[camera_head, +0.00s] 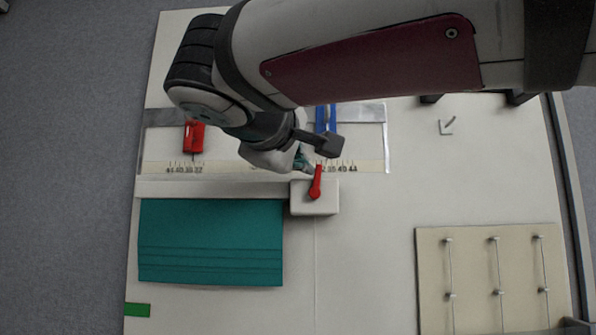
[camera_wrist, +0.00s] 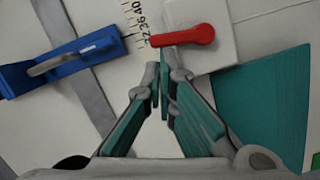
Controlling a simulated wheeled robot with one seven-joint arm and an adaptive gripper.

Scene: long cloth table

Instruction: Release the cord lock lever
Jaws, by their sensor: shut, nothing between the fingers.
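The red cord lock lever (camera_head: 316,183) sits on a white block (camera_head: 328,206) at the end of a pale rail. Its round end is on the block and its narrow arm points away toward the printed scale. In the wrist view the lever (camera_wrist: 184,37) lies just beyond my fingertips, its free end nearest them. My gripper (camera_wrist: 160,78) is shut and empty, beside the lever's arm. I cannot tell whether it touches the lever. In the head view my gripper (camera_head: 303,160) is partly hidden by my wrist.
A blue slider (camera_head: 326,118) and a red slider (camera_head: 195,137) sit on the grey strip behind the scale. A teal cloth panel (camera_head: 211,242) hangs below the rail. A beige board (camera_head: 470,265) with pegs and cords is at lower right. The table between is clear.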

